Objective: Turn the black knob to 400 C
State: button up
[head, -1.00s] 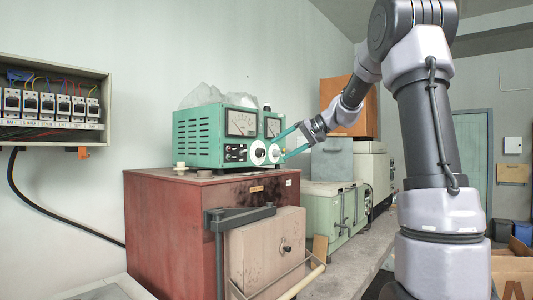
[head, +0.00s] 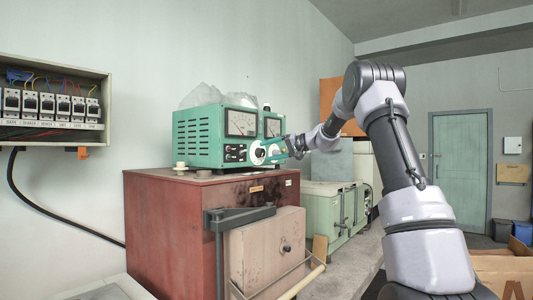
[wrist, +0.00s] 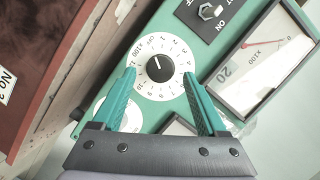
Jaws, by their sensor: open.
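The black knob (wrist: 160,68) sits at the centre of a white numbered dial marked x100 in the wrist view. Its white pointer line points up and slightly left there; the exact number is too small to read surely. In the head view the knob (head: 258,153) is on the front of the teal control box (head: 203,137). My gripper (wrist: 160,74) is open, with its teal fingers on either side of the dial and nothing between them but the view of the knob. I cannot tell whether the tips touch the panel. In the head view my gripper (head: 272,151) is at the box's front.
A second white dial (wrist: 108,112) is partly hidden behind a finger. A meter (wrist: 265,60) and an ON/OFF switch (wrist: 210,11) are close by. The box stands on a red furnace (head: 170,215). A green cabinet (head: 325,204) stands to the right.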

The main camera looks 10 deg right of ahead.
jog(key=shift+x, duration=0.8)
grip_shut()
